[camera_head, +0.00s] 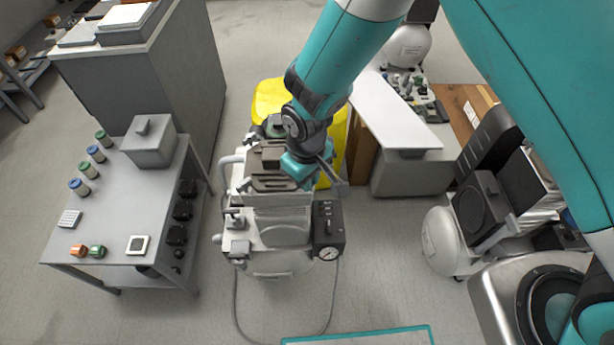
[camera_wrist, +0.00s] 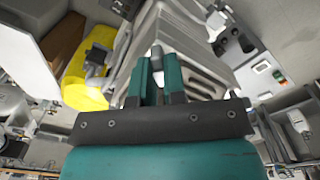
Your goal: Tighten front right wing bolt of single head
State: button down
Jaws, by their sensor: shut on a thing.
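The single head compressor (camera_head: 268,232), a pale grey unit with a ribbed housing, stands on the floor in the middle of the head view. My gripper (camera_head: 306,180) is at the upper right side of its housing, pointing down. In the wrist view, the teal fingers of my gripper (camera_wrist: 158,76) are closed on a small pale piece, the wing bolt (camera_wrist: 157,51), whose rounded tip shows between them. The ribbed grey housing (camera_wrist: 190,45) lies right beside the fingers. The bolt is hidden behind my gripper in the head view, so its seating cannot be told.
A pressure gauge box (camera_head: 328,231) hangs on the compressor's right front. A yellow bin (camera_head: 271,97) stands behind it. A grey bench (camera_head: 115,215) with coloured jars is on the left. Another compressor (camera_head: 440,240) stands on the right. Floor in front is mostly clear, with a hose.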

jog(key=c, duration=1.2)
grip_release()
jog(key=shift+r, duration=0.1)
notch_tip(320, 180, up, 17)
jog(key=shift+r, duration=0.15)
jog(key=shift+d+r, duration=0.1)
jog(key=s+d+r+y, duration=0.1)
jog(key=s+d+r, duration=0.3)
jog(key=s, duration=0.1)
jog(key=s+d+r+m+y+p, duration=0.1)
jog(key=s+d+r, duration=0.3)
jog(key=s+r, duration=0.1)
jog(key=s+d+r+y, duration=0.2)
jog(key=s+d+r, duration=0.2)
jog(key=s, duration=0.2)
jog(key=shift+s+r+p, duration=0.25)
jog(key=shift+s+p, duration=0.15)
